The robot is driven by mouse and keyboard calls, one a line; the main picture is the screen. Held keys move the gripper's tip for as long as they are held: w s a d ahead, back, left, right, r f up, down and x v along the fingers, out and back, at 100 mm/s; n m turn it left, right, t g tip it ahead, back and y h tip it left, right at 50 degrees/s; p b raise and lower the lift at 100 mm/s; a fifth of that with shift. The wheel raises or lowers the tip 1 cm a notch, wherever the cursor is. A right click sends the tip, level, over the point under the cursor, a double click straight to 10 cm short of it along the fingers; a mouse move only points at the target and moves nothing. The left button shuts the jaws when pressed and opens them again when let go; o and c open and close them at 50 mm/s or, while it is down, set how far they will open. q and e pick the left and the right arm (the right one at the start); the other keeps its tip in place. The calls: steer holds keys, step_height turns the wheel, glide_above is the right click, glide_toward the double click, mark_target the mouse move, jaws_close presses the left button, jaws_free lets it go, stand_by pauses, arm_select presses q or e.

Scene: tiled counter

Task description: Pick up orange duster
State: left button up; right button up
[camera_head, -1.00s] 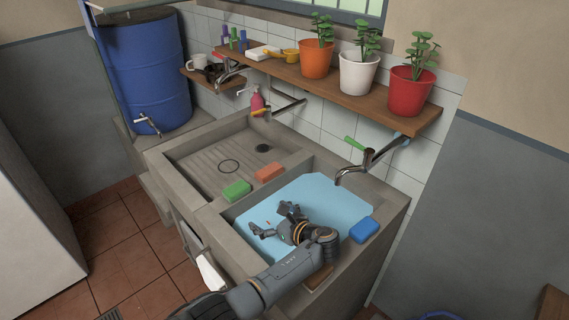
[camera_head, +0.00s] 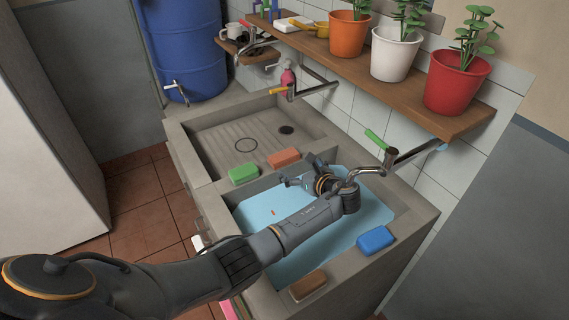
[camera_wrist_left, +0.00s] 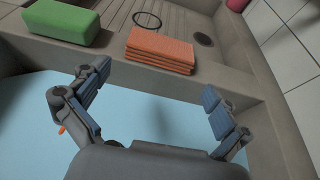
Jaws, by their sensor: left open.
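The orange duster (camera_head: 283,158) looks like a folded orange cloth lying flat on the divider between the two sink basins. In the left wrist view, the duster (camera_wrist_left: 160,48) shows its stacked folds just beyond my fingertips. My left gripper (camera_head: 300,172) is open and empty over the light-blue basin, near the divider. In the left wrist view, my left gripper (camera_wrist_left: 155,84) has its fingers spread wide, one on each side below the duster, apart from it. My right gripper is not in view.
A green sponge (camera_head: 243,173) lies left of the duster. A blue sponge (camera_head: 376,239) and a brown block (camera_head: 308,285) lie on the front rim. A metal faucet (camera_head: 368,172) reaches over the basin near my arm. Potted plants stand on the shelf (camera_head: 400,88).

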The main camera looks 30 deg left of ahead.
mark_target(286, 158)
arm_select(q)
steer(key=shift+w+a, duration=0.25)
steer(key=shift+a, duration=0.05)
steer(key=shift+w+a+b, duration=0.15)
steer(key=shift+a+b, duration=0.15)
steer(key=shift+b, duration=0.05)
steer(key=b+x, duration=0.3)
steer(key=x, duration=0.1)
steer(key=shift+w+a+b, duration=0.1)
steer(key=shift+a+b, duration=0.05)
steer(key=shift+b, duration=0.25)
steer(key=shift+w+a, duration=0.15)
steer(key=shift+a, duration=0.05)
steer(key=shift+r, duration=0.15)
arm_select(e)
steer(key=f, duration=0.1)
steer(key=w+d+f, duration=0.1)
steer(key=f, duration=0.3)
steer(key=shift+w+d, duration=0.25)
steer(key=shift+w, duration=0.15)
arm_select(q)
steer(key=shift+r, duration=0.1)
steer(key=shift+c, duration=0.4)
steer(key=c, duration=0.4)
steer(key=shift+c, duration=0.6)
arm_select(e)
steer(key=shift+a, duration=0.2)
